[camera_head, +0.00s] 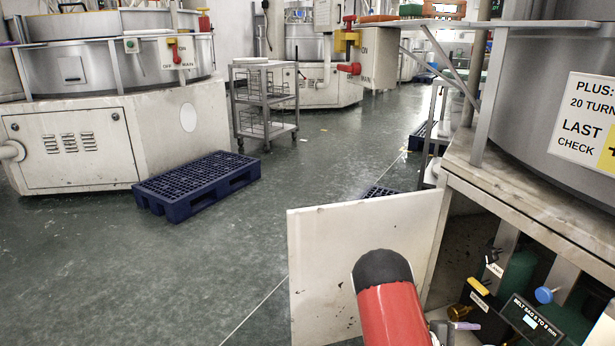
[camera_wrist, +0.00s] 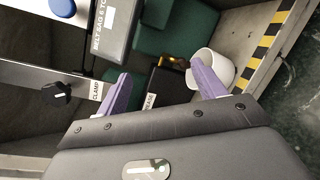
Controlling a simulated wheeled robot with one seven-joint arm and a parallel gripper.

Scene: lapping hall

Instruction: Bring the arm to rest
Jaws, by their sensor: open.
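My gripper (camera_wrist: 163,88) shows two purple fingers spread well apart in the wrist view, with nothing held between them. It is inside or at the mouth of the open cabinet under the machine on the right. A white cup-like container (camera_wrist: 222,68) is behind the right finger. A black box (camera_wrist: 166,86) with a partly hidden label lies beyond the gap between the fingers. In the head view a purple fingertip (camera_head: 466,325) shows low in the cabinet, beside my red and black arm link; the rest of the gripper is hidden.
The white cabinet door (camera_head: 350,255) stands open beside my arm. Inside are a black clamp knob (camera_wrist: 68,95), a belt sag gauge (camera_head: 530,321), a blue knob (camera_head: 546,295) and green housings (camera_head: 517,275).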

